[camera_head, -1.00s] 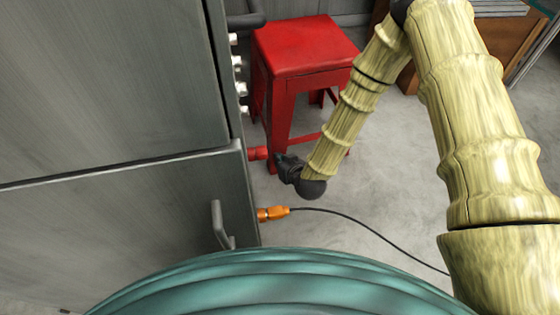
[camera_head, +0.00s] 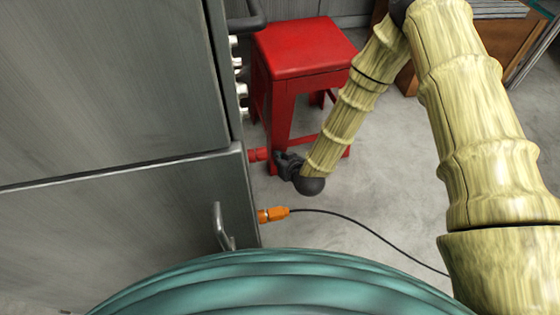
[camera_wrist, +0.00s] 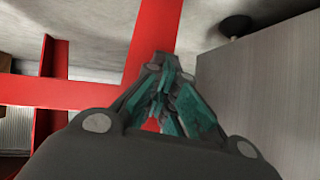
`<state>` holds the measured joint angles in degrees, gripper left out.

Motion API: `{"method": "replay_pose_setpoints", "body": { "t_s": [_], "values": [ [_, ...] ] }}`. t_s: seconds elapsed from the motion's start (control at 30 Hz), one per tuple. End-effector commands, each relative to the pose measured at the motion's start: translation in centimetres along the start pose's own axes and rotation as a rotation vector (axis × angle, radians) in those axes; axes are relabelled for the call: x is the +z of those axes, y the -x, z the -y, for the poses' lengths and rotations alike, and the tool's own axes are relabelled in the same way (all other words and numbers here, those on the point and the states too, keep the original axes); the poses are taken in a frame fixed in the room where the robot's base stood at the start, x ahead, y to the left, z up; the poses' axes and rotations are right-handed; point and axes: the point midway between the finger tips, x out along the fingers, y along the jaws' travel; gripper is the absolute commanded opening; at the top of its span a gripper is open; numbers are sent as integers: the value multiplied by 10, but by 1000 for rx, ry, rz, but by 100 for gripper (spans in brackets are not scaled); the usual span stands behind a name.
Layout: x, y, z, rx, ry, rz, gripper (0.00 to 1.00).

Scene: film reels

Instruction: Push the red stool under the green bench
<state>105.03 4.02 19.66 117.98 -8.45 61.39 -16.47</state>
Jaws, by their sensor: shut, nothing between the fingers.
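The red stool (camera_head: 305,48) stands upright on the floor beside the grey cabinet, its square seat facing up. My gripper (camera_head: 280,158) is low down, at the stool's near leg, with its fingers shut and empty. In the wrist view, the shut teal fingers (camera_wrist: 168,80) point at a red leg (camera_wrist: 153,35) with a red crossbar (camera_wrist: 75,92) running left from it. I cannot tell whether the fingers touch the leg. My forearm hides part of the stool's right side. I cannot make out a green bench in either view.
The grey cabinet (camera_head: 110,80) fills the left, close to my gripper. An orange plug (camera_head: 274,213) with a black cable (camera_head: 375,232) sticks out of it, below a red plug (camera_head: 258,154). A brown wooden piece (camera_head: 505,45) stands at the top right. Grey floor is free right of the stool.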

Motion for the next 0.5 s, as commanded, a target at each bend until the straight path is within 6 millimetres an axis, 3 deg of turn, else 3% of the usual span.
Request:
{"method": "replay_pose_setpoints", "body": {
  "t_s": [0.5],
  "values": [
    [-18,-23,-6,1,0,-4,0]
  ]
}}
